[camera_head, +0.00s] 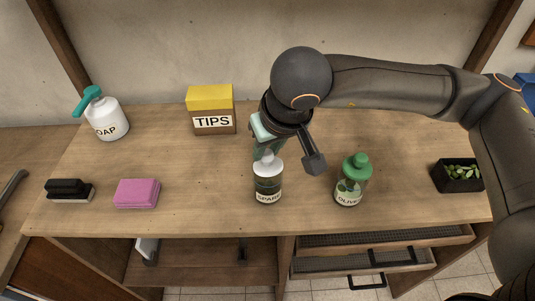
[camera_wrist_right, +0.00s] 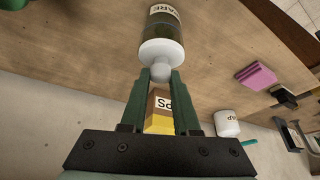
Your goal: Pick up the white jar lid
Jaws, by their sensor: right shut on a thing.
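The white jar lid (camera_head: 268,167) sits on the glass jar labelled SPARE (camera_head: 268,188), which stands upright near the front middle of the wooden table. My right gripper (camera_head: 267,153) reaches down from behind the jar. In the right wrist view, the green fingers of the right gripper (camera_wrist_right: 161,73) are shut on the round knob of the white lid (camera_wrist_right: 162,50). The lid looks seated on the jar, with no gap that I can see. My left gripper is not in view.
An olive jar with a green lid (camera_head: 356,168) stands to the right, and a small planter (camera_head: 440,178) is farther right. The yellow-topped TIPS box (camera_head: 213,124), soap bottle (camera_head: 108,122), pink sponge (camera_head: 136,194) and black brush (camera_head: 70,189) are to the left. Table drawers (camera_head: 360,262) are below.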

